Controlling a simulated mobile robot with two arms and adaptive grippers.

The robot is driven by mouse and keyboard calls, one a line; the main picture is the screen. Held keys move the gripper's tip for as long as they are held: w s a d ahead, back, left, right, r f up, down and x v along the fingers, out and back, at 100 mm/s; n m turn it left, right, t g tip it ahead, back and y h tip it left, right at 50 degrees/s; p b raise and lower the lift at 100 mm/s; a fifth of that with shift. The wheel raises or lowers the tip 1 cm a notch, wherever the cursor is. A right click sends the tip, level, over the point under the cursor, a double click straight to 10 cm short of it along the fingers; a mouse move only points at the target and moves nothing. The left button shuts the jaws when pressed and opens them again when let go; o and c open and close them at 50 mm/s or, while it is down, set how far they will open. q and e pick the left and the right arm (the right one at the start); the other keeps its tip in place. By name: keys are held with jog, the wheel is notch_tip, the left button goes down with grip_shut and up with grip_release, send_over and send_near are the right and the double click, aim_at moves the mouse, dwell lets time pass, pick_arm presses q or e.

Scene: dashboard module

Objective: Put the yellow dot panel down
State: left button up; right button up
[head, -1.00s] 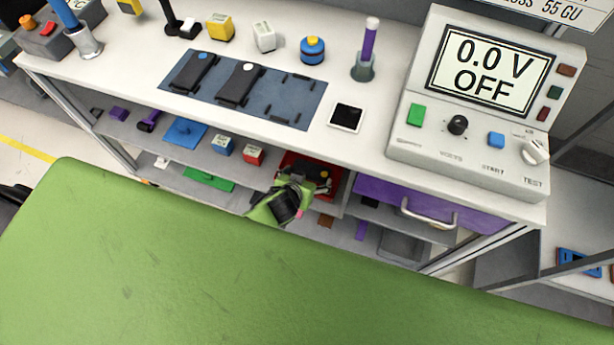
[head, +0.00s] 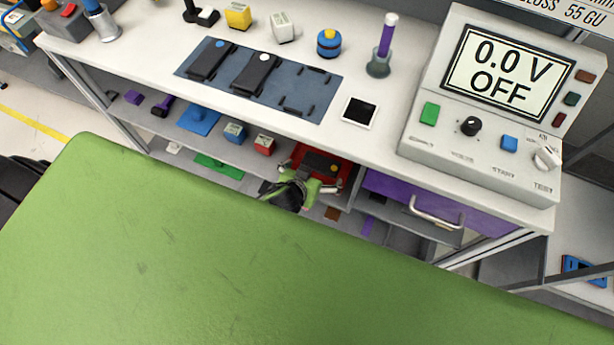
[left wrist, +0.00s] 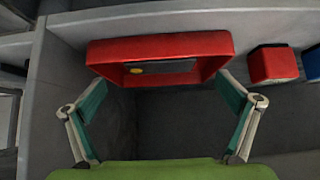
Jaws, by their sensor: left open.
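The yellow dot panel (head: 318,160) is a dark flat panel with a yellow dot, lying in a red tray (head: 344,172) on the shelf below the worktop. In the left wrist view the panel (left wrist: 165,67) lies inside the red tray (left wrist: 160,46), ahead of my fingers. My left gripper (head: 320,184) is in front of the tray with its fingers spread. In the left wrist view the left gripper (left wrist: 161,88) is open and nothing is between its fingers. My right gripper is not in view.
A red block (head: 264,145) and a blue block (head: 235,132) stand left of the tray on the shelf (head: 180,140). A purple drawer (head: 390,192) with a metal handle is to the right. The worktop edge overhangs the shelf.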

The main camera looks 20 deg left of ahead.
pick_arm(q)
jog(key=v, duration=0.8)
jog(key=shift+p, duration=0.35)
jog(key=shift+r, duration=0.1)
jog(key=s+a+f+m+g, duration=0.1)
jog(key=s+a+f+g, duration=0.15)
jog(key=s+f, duration=0.55)
jog(key=s+a+f+m+g, duration=0.1)
jog(key=s+a+f+g, duration=0.15)
jog(key=f, duration=0.95)
jog(key=s+a+f+g, duration=0.1)
jog(key=s+f, duration=0.5)
jog(key=s, duration=0.5)
jog(key=s+a+f+g, duration=0.2)
jog(key=s+f, duration=0.4)
jog(key=s, duration=0.5)
jog(key=shift+s+f, duration=0.25)
jog(key=shift+s, duration=0.05)
jog(key=shift+a, duration=0.1)
